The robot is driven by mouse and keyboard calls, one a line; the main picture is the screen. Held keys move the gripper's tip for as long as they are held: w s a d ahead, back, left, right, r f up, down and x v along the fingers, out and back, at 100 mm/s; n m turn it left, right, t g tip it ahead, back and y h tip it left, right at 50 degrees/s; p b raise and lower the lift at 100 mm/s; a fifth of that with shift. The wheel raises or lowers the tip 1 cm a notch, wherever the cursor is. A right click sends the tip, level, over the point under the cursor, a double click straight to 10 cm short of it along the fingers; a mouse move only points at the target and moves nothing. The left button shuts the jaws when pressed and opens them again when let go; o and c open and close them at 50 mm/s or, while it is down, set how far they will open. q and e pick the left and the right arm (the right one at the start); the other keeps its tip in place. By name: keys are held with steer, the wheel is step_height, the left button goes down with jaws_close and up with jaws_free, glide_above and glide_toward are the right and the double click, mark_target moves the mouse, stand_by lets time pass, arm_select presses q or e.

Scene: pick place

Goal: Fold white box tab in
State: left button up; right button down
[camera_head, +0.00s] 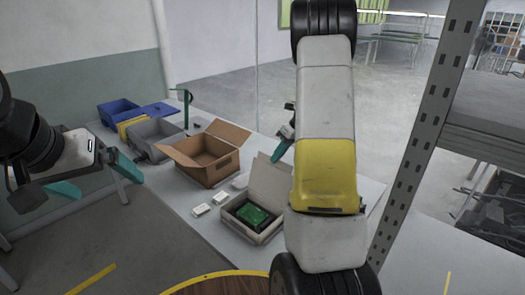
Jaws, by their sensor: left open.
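The white box (235,227) stands on the table in the middle of the view, with its lid (268,186) raised at the back. A green circuit board (252,214) lies inside on dark material. The small tabs of the box are too small to tell apart. My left gripper (100,178) is open and empty at the far left, well away from the box. My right gripper (283,148) is behind the raised lid, largely hidden by my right arm. One teal finger shows, and I cannot tell its opening or whether it touches the lid.
An open brown cardboard box (207,172) stands behind the white box. Small white items (201,210) lie on the table (180,198) beside it. Grey (157,138), yellow and blue bins (118,111) stand farther back. A metal shelf post (420,140) rises at right.

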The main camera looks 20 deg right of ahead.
mark_target(271, 165)
steer(key=shift+a+h, duration=0.1)
steer(key=shift+h, duration=0.2)
steer(key=t+h, duration=0.1)
steer(key=a+t+h, duration=0.1)
steer(key=shift+s+a+r+n+h, duration=0.15)
steer(key=shift+s+a+n+h, duration=0.05)
steer(key=shift+s+n+h, duration=0.2)
steer(key=h, duration=0.1)
steer(key=a+t+h, duration=0.1)
steer(key=s+n+t+h, duration=0.1)
steer(key=shift+a+f+h, duration=0.2)
steer(key=shift+f+h, duration=0.05)
steer(key=shift+h, duration=0.05)
steer(key=t+h, duration=0.1)
steer(key=a+f+t+h, duration=0.1)
steer(key=n+t+h, duration=0.1)
steer(key=h, duration=0.1)
steer(key=shift+s+a+f, duration=0.15)
steer(key=shift+s+f, duration=0.1)
steer(key=shift+s, duration=0.15)
steer(key=shift+s+a+f+n+t+h, duration=0.15)
steer(key=shift+f+n+t+h, duration=0.25)
steer(key=shift+t+h, duration=0.5)
steer(key=shift+a+f+n+t+h, duration=0.15)
steer(key=shift+f+n+t+h, duration=0.25)
steer(key=shift+t+h, duration=0.6)
steer(key=c, duration=2.1)
jaws_free()
